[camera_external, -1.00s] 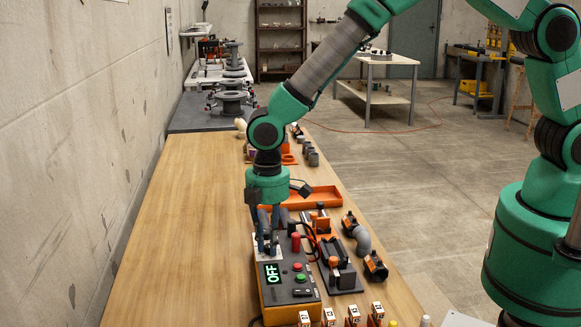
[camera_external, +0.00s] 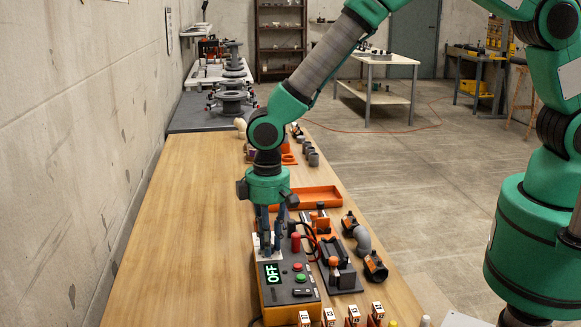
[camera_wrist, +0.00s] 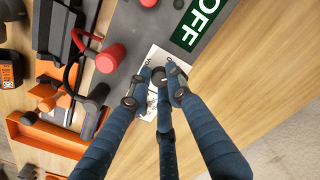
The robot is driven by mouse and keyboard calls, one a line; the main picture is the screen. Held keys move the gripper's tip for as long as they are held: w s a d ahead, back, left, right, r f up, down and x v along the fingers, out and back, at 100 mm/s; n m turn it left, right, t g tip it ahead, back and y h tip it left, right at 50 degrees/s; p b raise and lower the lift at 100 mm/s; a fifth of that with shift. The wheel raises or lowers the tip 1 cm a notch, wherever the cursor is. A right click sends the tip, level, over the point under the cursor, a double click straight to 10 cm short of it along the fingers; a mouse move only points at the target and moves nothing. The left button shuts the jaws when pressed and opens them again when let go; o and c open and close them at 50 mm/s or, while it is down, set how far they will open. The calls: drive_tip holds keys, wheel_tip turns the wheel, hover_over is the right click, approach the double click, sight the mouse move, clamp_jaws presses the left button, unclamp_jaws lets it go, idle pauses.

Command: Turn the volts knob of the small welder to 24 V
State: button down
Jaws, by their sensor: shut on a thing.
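The small welder (camera_external: 290,292) is an orange box with a dark grey top at the near end of the bench. Its green display (camera_external: 271,273) reads OFF, also in the wrist view (camera_wrist: 195,24). A white dial plate (camera_wrist: 148,62) lies behind the display. My gripper (camera_external: 268,250) points down over this plate. In the wrist view my three blue fingers (camera_wrist: 158,88) close around the small dark volts knob (camera_wrist: 158,74). The fingers hide most of the knob and the dial marks, so its setting cannot be read.
A red plug (camera_external: 295,241) with cables stands right beside the fingers. Red and green buttons (camera_external: 300,277) sit on the welder's top. To the right are an orange clamp fixture (camera_external: 338,272) and a grey pipe elbow (camera_external: 362,240). The wooden bench (camera_external: 185,250) is clear on the left.

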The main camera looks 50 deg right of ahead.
drive_tip(key=shift+s+d+f, duration=0.1)
drive_tip(key=shift+s, duration=0.05)
idle(0.3)
drive_tip(key=c, duration=1.6)
unclamp_jaws()
drive_tip(key=shift+r, duration=0.2)
drive_tip(key=shift+r, duration=0.45)
wheel_tip(320, 180, up, 11)
drive_tip(key=shift+f, duration=0.1)
